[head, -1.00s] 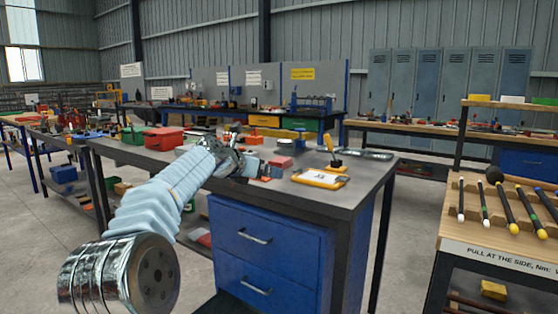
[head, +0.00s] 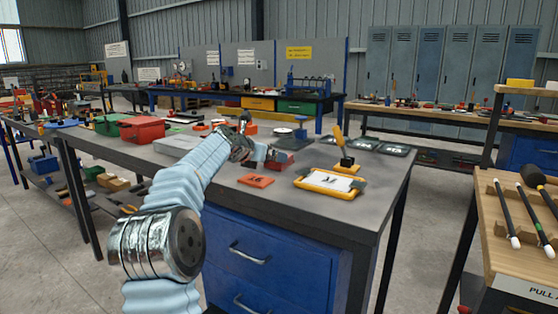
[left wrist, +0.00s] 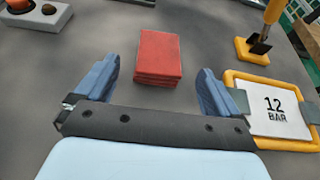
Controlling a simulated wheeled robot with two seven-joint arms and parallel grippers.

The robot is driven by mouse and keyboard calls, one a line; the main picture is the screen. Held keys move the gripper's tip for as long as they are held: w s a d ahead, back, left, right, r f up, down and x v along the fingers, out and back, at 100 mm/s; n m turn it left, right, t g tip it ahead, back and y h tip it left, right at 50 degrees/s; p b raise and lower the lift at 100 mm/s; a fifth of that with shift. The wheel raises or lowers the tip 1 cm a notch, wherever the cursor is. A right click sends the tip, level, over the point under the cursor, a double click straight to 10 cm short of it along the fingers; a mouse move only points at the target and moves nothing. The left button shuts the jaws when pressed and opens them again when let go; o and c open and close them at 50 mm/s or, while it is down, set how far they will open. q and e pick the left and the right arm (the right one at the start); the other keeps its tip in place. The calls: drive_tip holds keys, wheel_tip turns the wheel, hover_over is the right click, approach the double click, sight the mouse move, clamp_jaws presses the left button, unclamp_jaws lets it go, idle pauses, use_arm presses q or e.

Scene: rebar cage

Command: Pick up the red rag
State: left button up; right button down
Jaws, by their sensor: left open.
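The red rag (left wrist: 160,55) is a folded, layered red block lying flat on the dark grey bench top. In the left wrist view it sits just beyond and between my left gripper's two blue fingers (left wrist: 159,84), which are apart with nothing between them. My right gripper is not in view.
A yellow-framed board (head: 330,182) reading "12" lies right of the rag, with a yellow-handled tool (head: 342,152) behind it. A red toolbox (head: 141,129) stands at left.

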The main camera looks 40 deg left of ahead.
use_arm(q)
drive_tip(key=x, duration=0.6)
drive_tip(key=shift+w+a+f+p, duration=0.1)
drive_tip(key=shift+w+f+p, duration=0.05)
drive_tip(key=shift+f+p, duration=0.2)
drive_tip(key=c, duration=1)
drive_tip(key=shift+r, duration=0.15)
drive_tip(key=shift+c, duration=0.2)
